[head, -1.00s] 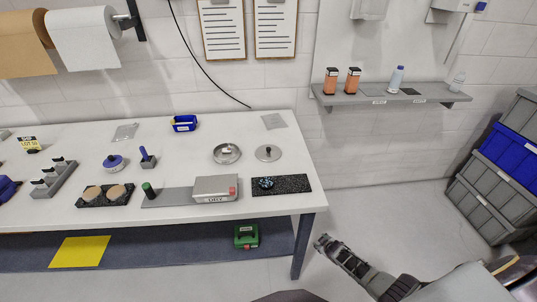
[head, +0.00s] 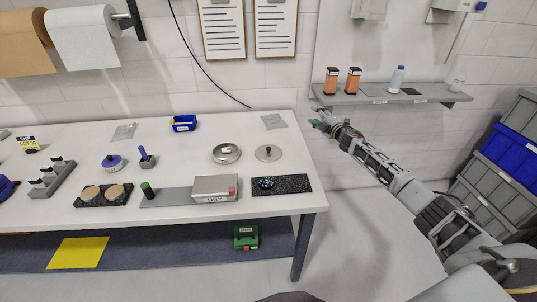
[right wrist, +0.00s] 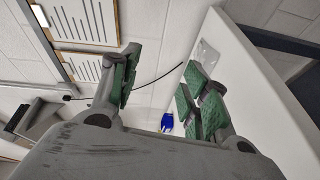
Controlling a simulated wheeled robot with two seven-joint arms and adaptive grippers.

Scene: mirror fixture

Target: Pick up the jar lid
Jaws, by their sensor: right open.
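A flat round grey lid with a small knob (head: 268,153) lies on the white table (head: 215,133) near its right end. A shiny round metal dish or lid (head: 226,153) lies just left of it; I cannot tell for certain which is the jar lid. My right gripper (head: 318,119) is open and empty, just past the table's right edge, below the wall shelf and apart from both round things. Its two green-padded fingers show spread in the right wrist view (right wrist: 160,95), where neither round thing is seen. My left gripper is not in view.
A scale (head: 214,188) and a black speckled mat (head: 292,185) lie along the table's front. A wall shelf (head: 390,96) with bottles hangs above my right arm. Stacked crates (head: 490,180) stand at right.

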